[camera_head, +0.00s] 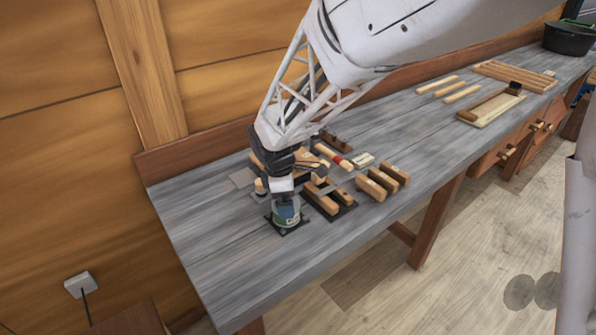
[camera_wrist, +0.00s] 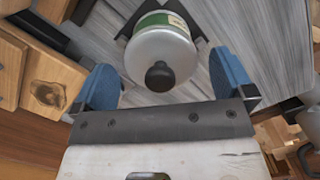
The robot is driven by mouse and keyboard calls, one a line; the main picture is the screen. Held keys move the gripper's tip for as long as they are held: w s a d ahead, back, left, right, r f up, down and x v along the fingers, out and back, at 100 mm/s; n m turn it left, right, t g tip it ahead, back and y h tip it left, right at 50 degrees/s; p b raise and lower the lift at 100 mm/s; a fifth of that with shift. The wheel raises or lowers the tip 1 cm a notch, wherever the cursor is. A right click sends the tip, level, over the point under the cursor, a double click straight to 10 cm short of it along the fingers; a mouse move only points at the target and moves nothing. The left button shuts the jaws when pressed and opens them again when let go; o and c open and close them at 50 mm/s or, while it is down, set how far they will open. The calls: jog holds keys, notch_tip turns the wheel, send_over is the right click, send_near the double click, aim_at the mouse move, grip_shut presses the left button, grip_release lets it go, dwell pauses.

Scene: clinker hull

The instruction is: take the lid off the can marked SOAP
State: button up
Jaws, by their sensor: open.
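A can with a green and white label (camera_wrist: 165,18) stands upright in the wrist view, and shows under my gripper in the head view (camera_head: 287,221). Its writing is too small to read. A pale grey lid (camera_wrist: 147,50) with a round black knob (camera_wrist: 160,76) sits on the can. My gripper (camera_wrist: 163,82) points down over the can and is open. Its two blue fingers are apart, one on each side of the lid and knob, with gaps visible. In the head view my gripper (camera_head: 285,205) partly hides the lid and can.
The can stands on a dark square mat (camera_head: 284,231) on the grey bench (camera_head: 225,262). Wooden blocks and tools (camera_head: 322,197) crowd close behind and to the right. More wooden blocks (camera_head: 382,182) lie further right. The bench front and left are clear.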

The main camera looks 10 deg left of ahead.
dwell(0.3)
jog(key=c, duration=0.9)
jog(key=shift+r, duration=0.1)
jog(key=shift+r, duration=0.8)
notch_tip(320, 180, up, 2)
jog(key=s+d, duration=0.2)
jog(key=s, duration=0.2)
jog(key=s+d, duration=0.3)
jog(key=s, duration=0.2)
jog(key=s+d+r, duration=0.1)
jog(key=s+d, duration=0.1)
jog(key=s, duration=0.3)
jog(key=shift+d+r, duration=0.1)
jog(key=shift+d, duration=0.15)
